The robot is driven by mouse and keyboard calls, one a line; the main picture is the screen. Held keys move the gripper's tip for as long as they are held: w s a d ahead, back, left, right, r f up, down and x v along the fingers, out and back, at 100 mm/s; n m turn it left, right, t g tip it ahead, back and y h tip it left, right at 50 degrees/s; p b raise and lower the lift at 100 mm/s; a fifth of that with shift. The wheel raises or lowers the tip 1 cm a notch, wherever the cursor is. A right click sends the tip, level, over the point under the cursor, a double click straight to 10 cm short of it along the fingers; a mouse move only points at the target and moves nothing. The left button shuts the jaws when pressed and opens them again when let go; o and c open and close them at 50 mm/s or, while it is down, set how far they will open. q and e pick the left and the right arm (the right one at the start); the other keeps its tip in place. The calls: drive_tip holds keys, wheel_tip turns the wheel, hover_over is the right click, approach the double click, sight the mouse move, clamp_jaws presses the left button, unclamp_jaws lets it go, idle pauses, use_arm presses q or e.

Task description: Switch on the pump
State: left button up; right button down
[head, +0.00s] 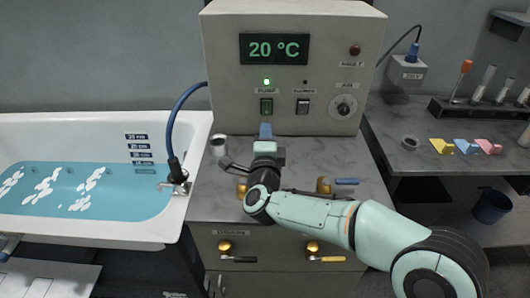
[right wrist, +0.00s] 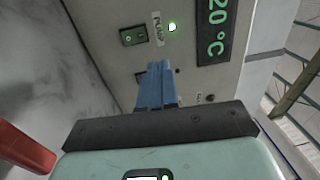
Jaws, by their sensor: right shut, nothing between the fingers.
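The grey control box (head: 222,60) stands at the back of the counter. Its pump switch (head: 266,107) is a green rocker under a small label, and the lamp (head: 267,82) above it glows green. In the right wrist view the switch (right wrist: 133,36) and lit lamp (right wrist: 172,27) show at upper left. My right gripper (head: 265,130) is shut and empty, its blue fingers just below the switch and apart from it in the head view. The fingers (right wrist: 157,80) also show in the right wrist view, pointing at the box front. My left gripper is not in view.
A second, dark switch (head: 303,107) and a dial (head: 343,106) sit to the right, under a 20 °C display (head: 274,49). A bathtub (head: 100,235) with blue water is at left. Test tubes stand in a rack (head: 470,112).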

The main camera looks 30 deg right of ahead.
drive_tip(key=r+v, duration=0.1)
drive_tip(key=v, duration=0.7)
drive_tip(key=shift+s+r, duration=0.2)
drive_tip(key=shift+r, duration=0.2)
drive_tip(key=shift+a, duration=0.15)
